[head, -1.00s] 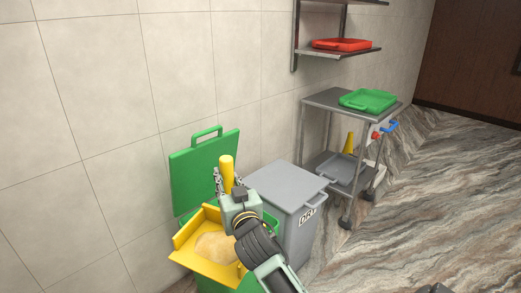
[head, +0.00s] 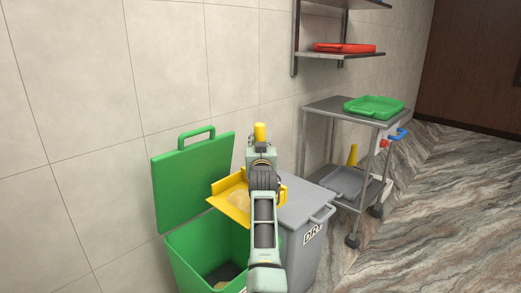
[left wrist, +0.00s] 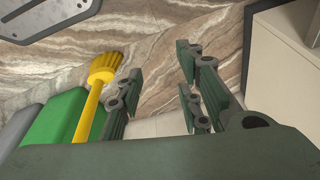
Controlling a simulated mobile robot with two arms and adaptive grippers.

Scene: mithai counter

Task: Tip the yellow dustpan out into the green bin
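The yellow dustpan (head: 231,189) is in the head view, above the right side of the green bin and beside the grey bin. Tan loose material (head: 239,199) lies in its pan. My right gripper (head: 261,153) is closed around its yellow handle, whose end shows above; my arm hides part of the pan. The green bin (head: 190,262) has its lid (head: 193,181) open, upright against the wall. Its inside is dark, with a little tan stuff low down. My left gripper (left wrist: 160,65) shows only in the left wrist view, fingers apart and empty.
A closed grey bin (head: 307,213) stands right of the green bin. Beyond it is a grey trolley (head: 332,107) with a green tray (head: 373,107). A red tray (head: 344,48) sits on a wall shelf. A yellow brush (left wrist: 103,72) shows in the left wrist view.

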